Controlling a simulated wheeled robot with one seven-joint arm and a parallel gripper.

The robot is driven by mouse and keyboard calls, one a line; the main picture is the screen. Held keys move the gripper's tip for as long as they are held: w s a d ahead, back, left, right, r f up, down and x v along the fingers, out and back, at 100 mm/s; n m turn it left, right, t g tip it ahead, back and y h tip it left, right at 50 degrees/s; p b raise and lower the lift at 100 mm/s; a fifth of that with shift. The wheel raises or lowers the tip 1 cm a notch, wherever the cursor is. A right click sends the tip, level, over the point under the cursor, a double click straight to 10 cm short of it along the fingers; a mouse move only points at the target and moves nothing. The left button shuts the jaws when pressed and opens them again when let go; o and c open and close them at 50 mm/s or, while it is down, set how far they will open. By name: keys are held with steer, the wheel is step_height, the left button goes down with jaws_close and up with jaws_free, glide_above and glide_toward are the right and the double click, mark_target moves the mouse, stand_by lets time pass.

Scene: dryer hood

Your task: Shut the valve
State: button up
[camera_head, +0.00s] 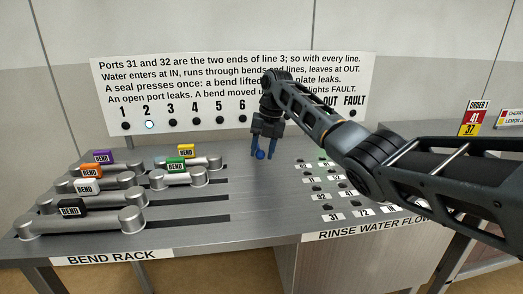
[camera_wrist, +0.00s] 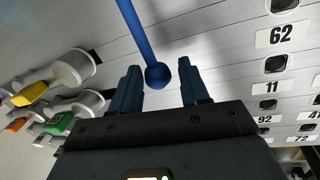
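A blue lever (camera_wrist: 138,30) with a round ball knob (camera_wrist: 157,75) shows in the wrist view; I take it for the valve handle. My gripper (camera_wrist: 161,84) is open, with one dark blue finger on each side of the knob. The knob sits closer to the left finger; whether they touch I cannot tell. In the head view my gripper (camera_head: 265,148) points down over the middle of the metal table, with the blue knob (camera_head: 260,155) at its tips. The valve's base is not clearly seen.
Bends with coloured tags lie on the bend rack (camera_head: 190,222) at left. Numbered ports (camera_head: 325,195) fill the table's right side. A sign panel (camera_head: 180,80) stands behind; lamp 2 (camera_head: 149,125) is lit. My arm hides part of the panel and ports.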

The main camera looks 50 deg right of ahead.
steer(key=shift+o, duration=1)
step_height(320, 180, up, 8)
steer(key=s, duration=0.1)
steer(key=shift+d+f+b, duration=0.2)
steer(key=shift+d+b, duration=0.15)
steer(key=shift+d, duration=0.1)
